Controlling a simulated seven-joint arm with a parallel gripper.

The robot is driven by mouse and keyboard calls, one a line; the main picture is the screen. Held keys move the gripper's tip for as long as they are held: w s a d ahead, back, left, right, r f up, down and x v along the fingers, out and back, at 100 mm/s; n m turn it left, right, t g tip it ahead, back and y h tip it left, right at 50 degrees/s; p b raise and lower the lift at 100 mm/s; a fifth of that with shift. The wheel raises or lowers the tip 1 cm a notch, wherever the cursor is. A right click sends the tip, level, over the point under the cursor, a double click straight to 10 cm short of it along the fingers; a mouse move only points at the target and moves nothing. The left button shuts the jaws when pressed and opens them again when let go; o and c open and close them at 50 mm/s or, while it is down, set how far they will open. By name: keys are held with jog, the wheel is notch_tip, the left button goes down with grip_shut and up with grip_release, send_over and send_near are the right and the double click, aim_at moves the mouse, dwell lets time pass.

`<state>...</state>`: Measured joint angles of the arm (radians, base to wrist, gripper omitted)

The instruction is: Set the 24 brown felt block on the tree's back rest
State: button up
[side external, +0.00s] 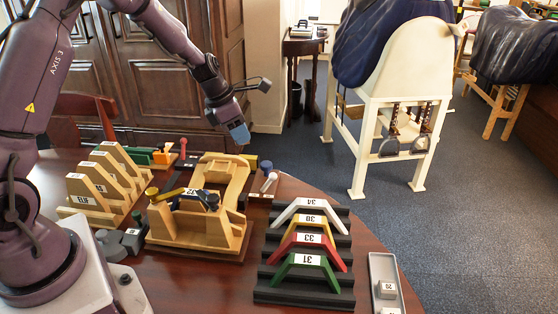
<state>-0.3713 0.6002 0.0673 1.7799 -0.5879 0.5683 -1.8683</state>
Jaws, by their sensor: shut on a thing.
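The wooden tree (187,228) stands on a board in the middle of the round table. Its raised, curved far part (222,172), perhaps the back rest, is uncovered on top. A white number label and small dark blue pieces show at the tree's middle. My gripper (236,130) is above and beyond the far part, pointing down, clear of the tree. It is shut on a small blue piece (239,134) at its tip. No number or brown felt can be made out on that piece. No block marked 24 can be read in this view.
A black rack (305,294) with several coloured, numbered arches stands right of the tree. A grey tray (378,268) with small grey blocks is at the right edge. Small knobbed tools (268,180) lie beside the tree.

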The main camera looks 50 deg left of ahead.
jog(key=s+a+r+m, duration=0.1)
jog(key=s+a+r, duration=0.15)
jog(key=a, duration=0.45)
jog(key=shift+s+d+f+m+g+h, duration=0.25)
jog(key=shift+f+m, duration=0.35)
jog(key=shift+f, duration=0.65)
jog(key=shift+s+f+m+g+h, duration=0.1)
jog(key=shift+f+m+h, duration=0.4)
jog(key=shift+f, duration=0.75)
jog(key=shift+s+d+f+m+g+h, duration=0.2)
jog(key=shift+f+m, duration=0.5)
jog(key=shift+f, duration=0.55)
jog(key=shift+f, duration=1.75)
jog(key=o, duration=1)
jog(key=shift+a, duration=0.1)
jog(key=shift+c, duration=0.2)
jog(key=shift+y, duration=0.25)
jog(key=shift+c, duration=0.3)
jog(key=shift+c, duration=1.4)
